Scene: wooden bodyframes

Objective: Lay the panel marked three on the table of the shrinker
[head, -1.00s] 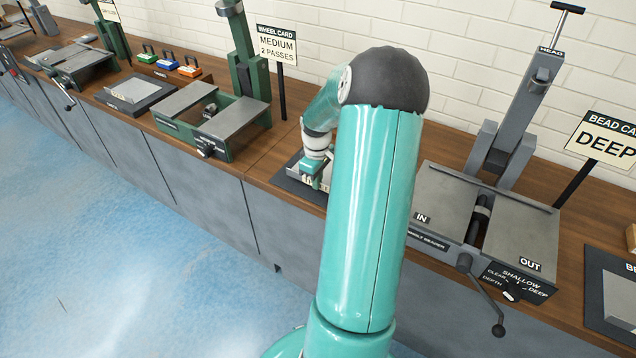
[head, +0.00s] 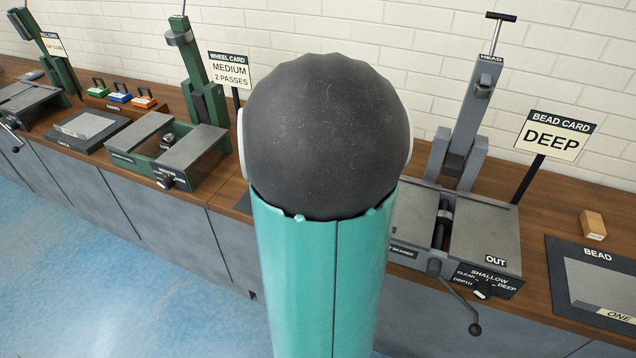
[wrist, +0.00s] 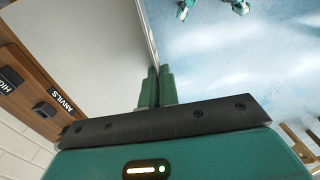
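My gripper (wrist: 158,88) shows in the wrist view with its two green fingers close together on the edge of a large grey sheet panel (wrist: 85,30). The panel reaches up and left from the fingers, and no number is readable on it. In the head view my arm hides the gripper and this panel. No label reading shrinker is readable. A green machine with a flat table (head: 30,100) stands at the far left, with a card (head: 54,45) too small to read. I cannot tell whether it is the shrinker.
A green machine (head: 190,150) stands by the MEDIUM, 2 PASSES card (head: 230,70). A grey bead machine (head: 485,240) stands right. A panel marked ONE (head: 600,290) lies on the BEAD mat (head: 555,265). Another panel (head: 85,125) lies on a left mat. The blue floor is clear.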

